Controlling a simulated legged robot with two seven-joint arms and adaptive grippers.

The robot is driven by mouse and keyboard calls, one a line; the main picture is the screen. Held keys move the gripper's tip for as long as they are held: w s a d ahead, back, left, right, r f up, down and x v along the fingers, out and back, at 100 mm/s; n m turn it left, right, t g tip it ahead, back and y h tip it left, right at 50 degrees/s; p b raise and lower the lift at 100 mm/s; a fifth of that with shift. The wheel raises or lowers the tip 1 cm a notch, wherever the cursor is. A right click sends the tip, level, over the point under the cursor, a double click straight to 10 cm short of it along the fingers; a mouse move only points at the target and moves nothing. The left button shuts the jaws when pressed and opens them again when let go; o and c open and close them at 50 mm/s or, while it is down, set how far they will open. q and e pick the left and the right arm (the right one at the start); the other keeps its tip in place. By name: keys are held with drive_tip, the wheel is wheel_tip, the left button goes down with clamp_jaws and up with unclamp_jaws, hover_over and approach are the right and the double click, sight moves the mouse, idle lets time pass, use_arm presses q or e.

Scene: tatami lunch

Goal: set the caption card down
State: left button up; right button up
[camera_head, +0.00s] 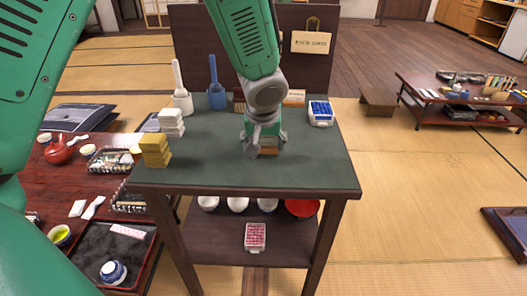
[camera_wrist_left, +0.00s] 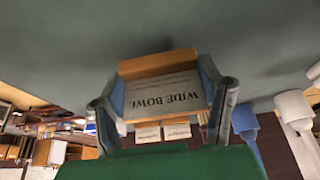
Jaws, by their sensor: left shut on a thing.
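My left gripper (camera_head: 265,146) is over the middle of the dark green table top (camera_head: 310,165), pointing down. It is shut on the caption card (camera_wrist_left: 160,92), a wooden-edged block with a pale face lettered "WIDE BOWL". In the left wrist view the card sits between the two fingers of the left gripper (camera_wrist_left: 165,108). In the head view only a brown strip of the card (camera_head: 269,151) shows below the fingers, at or very near the table top; I cannot tell whether it touches. My right gripper is not in view.
White (camera_head: 182,101) and blue (camera_head: 217,96) handled tools stand behind. A tray of blue pieces (camera_head: 321,112) is at back right. The front and right table areas are clear.

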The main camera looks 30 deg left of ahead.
use_arm(q)
drive_tip(key=shift+d+f, duration=0.15)
drive_tip(key=shift+f, duration=0.7)
drive_tip(key=shift+w+d, duration=0.1)
drive_tip(key=shift+r, duration=0.1)
drive_tip(key=o, duration=1)
drive_tip(key=shift+f, duration=0.2)
drive_tip(key=shift+a, duration=0.25)
drive_tip(key=p+v, duration=0.3)
drive_tip(key=v, duration=0.9)
drive_tip(key=shift+d+r, duration=0.15)
drive_tip(key=shift+r, duration=0.05)
